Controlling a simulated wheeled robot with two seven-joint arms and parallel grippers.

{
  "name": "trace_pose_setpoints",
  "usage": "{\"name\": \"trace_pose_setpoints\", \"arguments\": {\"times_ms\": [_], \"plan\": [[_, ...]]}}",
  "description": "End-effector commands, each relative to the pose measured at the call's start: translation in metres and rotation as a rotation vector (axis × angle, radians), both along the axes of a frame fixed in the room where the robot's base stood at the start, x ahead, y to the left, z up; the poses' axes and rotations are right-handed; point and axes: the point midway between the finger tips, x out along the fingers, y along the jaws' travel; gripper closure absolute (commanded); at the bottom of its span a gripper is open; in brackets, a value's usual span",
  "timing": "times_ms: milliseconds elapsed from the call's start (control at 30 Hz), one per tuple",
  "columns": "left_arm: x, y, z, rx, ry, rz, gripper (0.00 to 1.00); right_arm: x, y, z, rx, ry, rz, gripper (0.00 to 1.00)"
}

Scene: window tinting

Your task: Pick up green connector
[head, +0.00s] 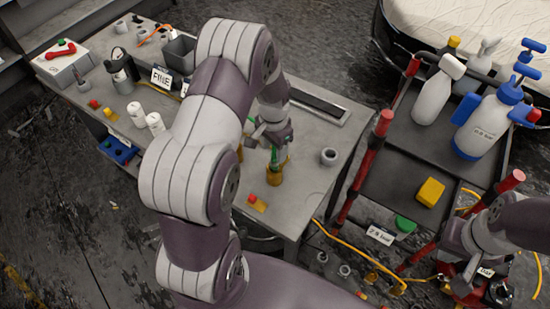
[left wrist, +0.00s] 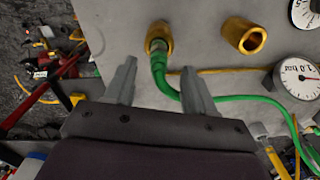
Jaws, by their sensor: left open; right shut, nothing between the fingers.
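The green connector (left wrist: 158,62) with its green hose (left wrist: 235,98) sits at a brass fitting (left wrist: 158,38) in the left wrist view. In the head view the connector (head: 273,155) shows small above the brass fitting (head: 275,174) on the workbench. My left gripper (head: 272,146) is over it. In the left wrist view my left gripper (left wrist: 158,67) is open, its fingertips on either side of the connector. I cannot tell whether they touch it. My right gripper (head: 474,290) is shut and empty at the lower right, low beside the cart.
A second brass fitting (left wrist: 243,36) and a gauge (left wrist: 297,78) are close by. White cups (head: 155,123), a grey ring (head: 329,156) and a red-and-yellow piece (head: 257,203) stand on the workbench (head: 315,190). A cart with spray bottles (head: 437,90) and a yellow block (head: 430,192) is at right.

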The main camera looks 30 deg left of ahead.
Motion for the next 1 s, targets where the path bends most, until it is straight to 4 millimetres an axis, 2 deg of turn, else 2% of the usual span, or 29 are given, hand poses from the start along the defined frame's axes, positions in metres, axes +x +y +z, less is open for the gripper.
{"name": "trace_pose_setpoints", "arguments": {"times_ms": [100, 233, 333, 500, 667, 700, 1000], "plan": [[0.000, -0.001, -0.016, -0.002, 0.007, 0.000, 0.46, 0.000, 0.000, 0.020, 0.000, 0.000, 0.000, 1.00], [0.001, -0.001, -0.041, -0.001, 0.003, 0.000, 0.46, 0.000, 0.000, 0.024, 0.000, -0.001, 0.000, 1.00], [0.001, -0.001, -0.048, 0.000, -0.001, 0.001, 0.46, 0.000, 0.000, 0.024, 0.000, 0.000, 0.000, 1.00], [0.002, -0.001, -0.049, 0.000, -0.001, 0.001, 0.46, 0.000, 0.000, 0.023, 0.000, 0.000, 0.000, 1.00], [0.002, -0.001, -0.048, 0.000, -0.001, 0.001, 0.98, 0.000, 0.000, 0.023, 0.000, 0.000, 0.000, 1.00], [0.002, -0.001, -0.048, 0.000, -0.001, 0.001, 1.00, 0.000, 0.000, 0.023, 0.000, 0.000, 0.000, 1.00], [0.002, -0.001, -0.046, 0.000, -0.002, 0.001, 1.00, 0.000, 0.000, 0.022, 0.000, -0.001, 0.000, 1.00]]}}
